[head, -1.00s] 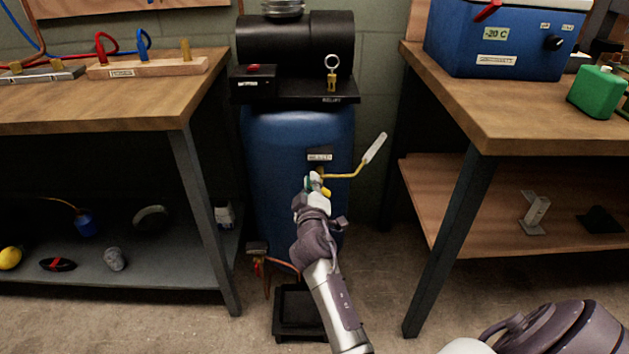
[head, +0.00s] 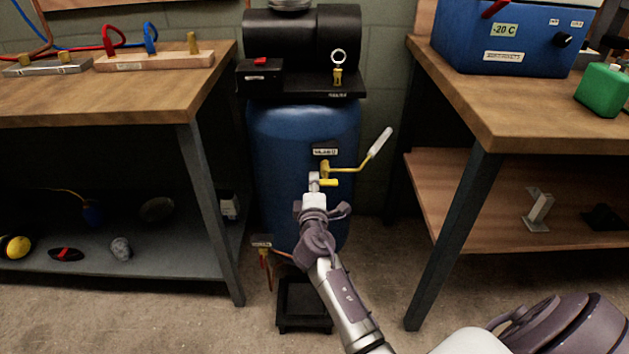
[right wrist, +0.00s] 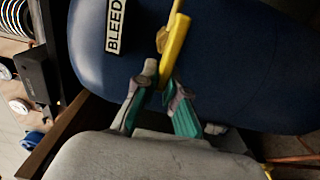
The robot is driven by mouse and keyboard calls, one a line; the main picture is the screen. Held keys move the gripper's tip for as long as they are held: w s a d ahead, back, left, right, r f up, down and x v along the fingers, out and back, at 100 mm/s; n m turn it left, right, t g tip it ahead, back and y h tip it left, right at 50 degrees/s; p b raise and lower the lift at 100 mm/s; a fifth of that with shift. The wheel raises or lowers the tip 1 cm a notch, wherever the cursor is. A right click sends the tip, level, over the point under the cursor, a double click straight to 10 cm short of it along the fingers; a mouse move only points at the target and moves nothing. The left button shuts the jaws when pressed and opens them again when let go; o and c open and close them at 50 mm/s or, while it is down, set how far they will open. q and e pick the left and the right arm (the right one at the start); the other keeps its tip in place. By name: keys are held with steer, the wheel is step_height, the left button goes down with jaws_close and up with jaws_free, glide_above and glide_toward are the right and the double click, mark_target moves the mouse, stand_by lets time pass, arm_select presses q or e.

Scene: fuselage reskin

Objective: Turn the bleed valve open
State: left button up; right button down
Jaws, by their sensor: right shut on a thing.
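The bleed valve (head: 346,169) is a yellow fitting on the front of the blue tank (head: 290,140). Its yellow lever runs right and bends up to a white grip. A BLEED label (head: 325,152) sits just above it. My right gripper (head: 316,182) is at the valve, with a short yellow piece sticking out to its right. In the right wrist view the green-grey fingers of my right gripper (right wrist: 160,84) are closed around the lower end of the yellow valve part (right wrist: 173,38). The fingers hide the exact contact. My left gripper is out of view.
A black compressor head and a box with a red button (head: 260,75) top the tank, beside a ring-pull relief valve (head: 338,66). Workbenches stand left (head: 110,95) and right (head: 530,125). A black tray (head: 304,305) lies on the floor below.

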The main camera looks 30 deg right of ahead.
stand_by(0.4)
steer(key=c, duration=1.2)
jaws_free()
steer(key=shift+c, duration=0.2)
steer(key=v, duration=1.2)
